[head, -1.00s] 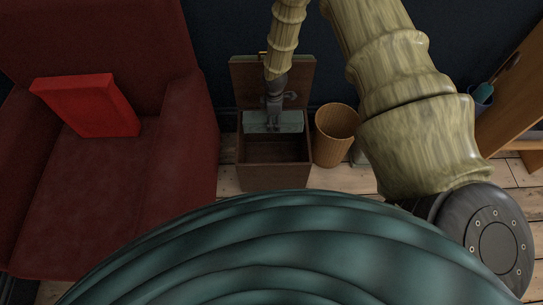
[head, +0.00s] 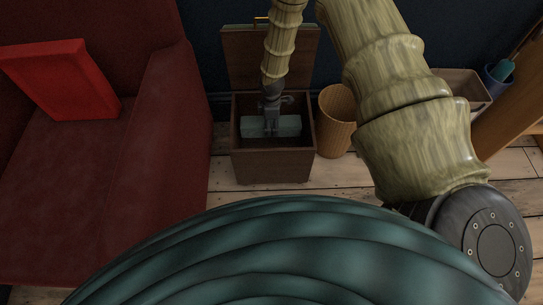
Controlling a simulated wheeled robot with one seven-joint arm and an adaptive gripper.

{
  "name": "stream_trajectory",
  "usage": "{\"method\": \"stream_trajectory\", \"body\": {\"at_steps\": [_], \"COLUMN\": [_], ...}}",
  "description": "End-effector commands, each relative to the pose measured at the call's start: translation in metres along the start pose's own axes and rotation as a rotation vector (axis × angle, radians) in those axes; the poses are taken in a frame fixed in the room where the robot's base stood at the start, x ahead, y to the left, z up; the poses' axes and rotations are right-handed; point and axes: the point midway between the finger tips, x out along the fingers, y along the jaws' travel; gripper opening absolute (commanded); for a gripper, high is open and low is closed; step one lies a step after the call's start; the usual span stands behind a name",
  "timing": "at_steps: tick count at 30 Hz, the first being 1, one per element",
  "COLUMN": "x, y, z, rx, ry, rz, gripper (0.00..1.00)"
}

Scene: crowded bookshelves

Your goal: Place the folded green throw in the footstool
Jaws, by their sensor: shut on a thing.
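The footstool (head: 272,166) is a dark brown box with its lid (head: 240,62) raised at the back. It stands on the floor in the middle of the head view. The folded green throw (head: 288,127) is a pale green-grey block inside the box opening, below the rim as far as I can tell. My gripper (head: 271,121) points down into the box and is shut on the throw near its middle. Whether the throw touches the box floor cannot be told.
A red armchair (head: 150,150) with a bright red cushion (head: 62,80) stands on the left. A wicker basket (head: 336,122) stands close to the right of the footstool. A tray-like box (head: 466,86) and a blue container (head: 497,76) are farther right. Bare floorboards (head: 330,178) lie in front.

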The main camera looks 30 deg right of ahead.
Motion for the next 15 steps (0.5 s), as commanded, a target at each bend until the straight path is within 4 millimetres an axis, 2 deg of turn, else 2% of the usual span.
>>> {"method": "stream_trajectory", "body": {"at_steps": [1, 3, 11, 15], "x": [0.012, 0.018, 0.029, 0.042], "y": [0.0, 0.0, 0.0, 0.0], "z": [0.0, 0.0, 0.0, 0.0], "rx": [0.0, 0.0, 0.0, 0.0], "ry": [0.0, 0.0, 0.0, 0.0], "rz": [0.001, 0.001, 0.0, 0.0], "gripper": [0.27, 0.27, 0.27, 0.27]}}
